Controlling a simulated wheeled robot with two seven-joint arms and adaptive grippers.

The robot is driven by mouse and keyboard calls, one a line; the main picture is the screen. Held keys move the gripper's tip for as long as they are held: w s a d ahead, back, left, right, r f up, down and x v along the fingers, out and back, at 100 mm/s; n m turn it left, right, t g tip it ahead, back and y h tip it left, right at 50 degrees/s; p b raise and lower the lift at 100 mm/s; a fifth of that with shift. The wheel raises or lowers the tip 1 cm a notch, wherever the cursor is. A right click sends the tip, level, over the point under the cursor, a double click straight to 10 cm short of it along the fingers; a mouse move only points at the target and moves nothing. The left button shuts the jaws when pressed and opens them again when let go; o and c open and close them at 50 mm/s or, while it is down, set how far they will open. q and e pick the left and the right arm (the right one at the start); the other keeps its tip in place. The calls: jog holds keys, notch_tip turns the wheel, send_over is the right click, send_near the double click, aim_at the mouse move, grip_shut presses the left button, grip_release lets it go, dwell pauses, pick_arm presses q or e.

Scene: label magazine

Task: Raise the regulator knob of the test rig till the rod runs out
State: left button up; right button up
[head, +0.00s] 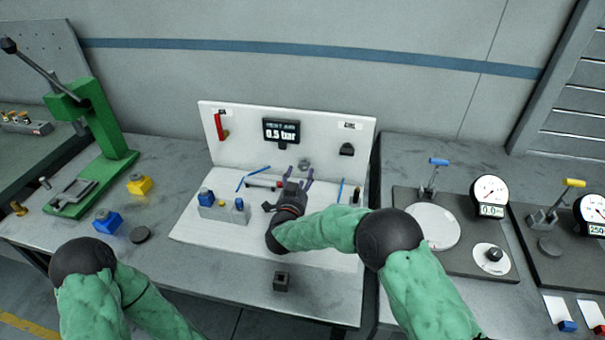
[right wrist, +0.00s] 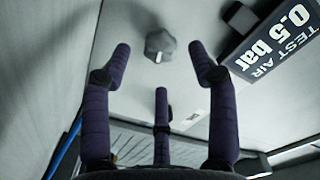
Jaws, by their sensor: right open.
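The test rig is a white back panel (head: 250,125) above a white base plate. A grey faceted knob (head: 304,164), likely the regulator knob, sits low on the panel. It also shows in the right wrist view (right wrist: 160,45) with a small white mark. The dark display (head: 281,131) reads TEST AIR 0.5 bar. My right gripper (head: 301,173) is open and empty in front of the knob. In the right wrist view its fingers (right wrist: 158,62) stand either side of the knob, apart from it. A light cylinder (head: 264,182) lies left of the gripper; its rod cannot be made out. My left gripper is out of view.
A red lever (head: 220,127) and a black switch (head: 347,149) are on the panel. Blue tubes stand near the cylinder. A block with blue parts (head: 222,212) is at left on the plate. A green press (head: 95,150) stands left, dial gauges (head: 490,191) right.

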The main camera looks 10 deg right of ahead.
aim_at(303, 168)
jog(key=shift+b+x, duration=0.45)
jog(key=shift+x, duration=1.55)
